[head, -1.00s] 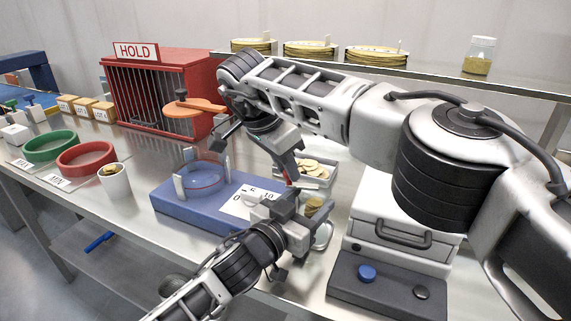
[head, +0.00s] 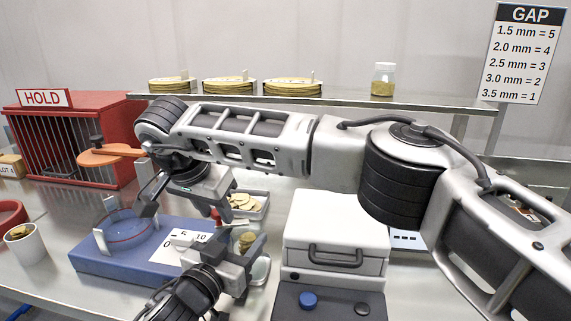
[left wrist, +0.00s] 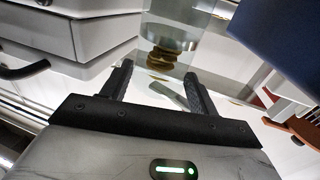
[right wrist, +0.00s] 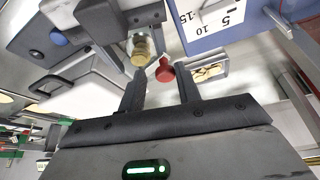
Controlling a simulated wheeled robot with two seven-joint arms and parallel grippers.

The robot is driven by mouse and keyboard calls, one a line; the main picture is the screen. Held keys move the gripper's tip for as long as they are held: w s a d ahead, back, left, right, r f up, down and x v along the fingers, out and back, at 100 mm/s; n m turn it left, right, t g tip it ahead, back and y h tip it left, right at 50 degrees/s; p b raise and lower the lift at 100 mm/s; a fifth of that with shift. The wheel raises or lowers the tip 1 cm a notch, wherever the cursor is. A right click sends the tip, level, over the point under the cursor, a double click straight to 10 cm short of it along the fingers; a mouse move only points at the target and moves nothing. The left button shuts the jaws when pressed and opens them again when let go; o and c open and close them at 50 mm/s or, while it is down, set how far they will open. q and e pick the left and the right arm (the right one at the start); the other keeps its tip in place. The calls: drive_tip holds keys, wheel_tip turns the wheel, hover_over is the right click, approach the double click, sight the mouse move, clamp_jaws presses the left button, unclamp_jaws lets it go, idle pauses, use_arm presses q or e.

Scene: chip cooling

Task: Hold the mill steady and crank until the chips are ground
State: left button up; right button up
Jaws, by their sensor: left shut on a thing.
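The mill is a small clear cylinder (head: 248,241) with golden chips inside. It stands at the front of the steel table, right of the blue dial device. My left gripper (head: 238,258) is closed around it from the front. In the left wrist view the stacked chips (left wrist: 161,58) show through the glass, just past my fingertips. A red knob (right wrist: 165,71), seemingly on the crank, shows beside the mill in the right wrist view. My right gripper (right wrist: 160,80) has its fingers apart, one on each side of the knob, with gaps; whether it touches is unclear.
The blue device (head: 105,262) is to the left. A metal tray of chips (head: 263,206) lies behind the mill. A white drawer box (head: 335,235) and a button panel (head: 330,303) are to the right. A red HOLD cage (head: 100,135) and a GAP sign (head: 524,50) are behind.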

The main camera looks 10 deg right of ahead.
drive_tip(key=s+d+n+y, duration=0.3)
drive_tip(key=d+n+y, duration=0.1)
drive_tip(key=n, duration=0.6)
drive_tip(key=s+v, duration=0.1)
drive_tip(key=v, duration=1.1)
drive_tip(key=m+g+h, duration=0.3)
drive_tip(key=m+h, duration=0.1)
drive_tip(key=m, duration=0.9)
approach(235, 220)
drive_tip(key=s+d+f, duration=0.1)
drive_tip(key=s+f, duration=0.2)
drive_tip(key=s, duration=0.2)
wheel_tip(235, 220, down, 2)
drive_tip(key=m+g+h, duration=0.1)
drive_tip(key=m+h, duration=0.1)
drive_tip(key=m, duration=0.7)
drive_tip(key=w+d+n+t+y, duration=0.1)
drive_tip(key=d+n+t+y, duration=0.45)
drive_tip(key=n, duration=0.85)
drive_tip(key=s+r+g+h, duration=0.1)
drive_tip(key=s+r+h, duration=0.25)
drive_tip(key=r, duration=0.75)
drive_tip(key=w+d+f+m+g+y, duration=0.2)
drive_tip(key=w+d+m+g+y, duration=0.1)
drive_tip(key=m, duration=1.3)
drive_tip(key=d+g+y, duration=0.1)
drive_tip(key=d+y, duration=0.1)
drive_tip(key=y, duration=0.1)
drive_tip(key=shift+w+d, duration=0.15)
drive_tip(key=shift+w, duration=0.25)
